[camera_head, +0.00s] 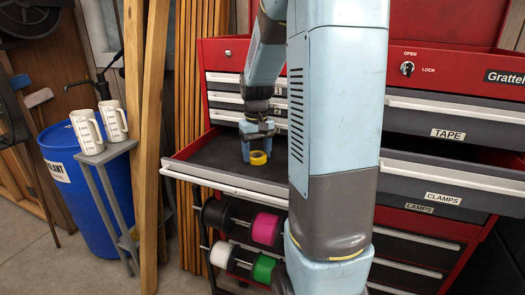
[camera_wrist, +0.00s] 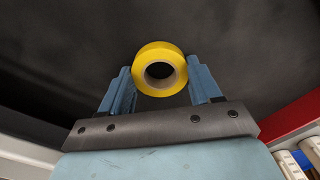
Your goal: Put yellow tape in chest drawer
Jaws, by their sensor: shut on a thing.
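The yellow tape (camera_head: 258,158) is a small yellow roll with a dark hole in its middle. In the wrist view the tape (camera_wrist: 144,57) sits between the two blue fingers of my gripper (camera_wrist: 158,80). In the head view my gripper (camera_head: 257,147) points down, shut on the tape, inside the outline of an open chest drawer (camera_head: 205,152). The drawer has a dark bare floor and a light front edge. I cannot tell whether the tape touches the drawer floor.
The red tool chest (camera_head: 222,50) has other drawers; a grey one labelled TAPE (camera_head: 448,133) is on the right, and one labelled CLAMPS (camera_head: 443,198) stands below it. Colored spools (camera_head: 267,228) hang under the open drawer. Wooden posts (camera_head: 155,130) and a blue barrel (camera_head: 75,185) stand left.

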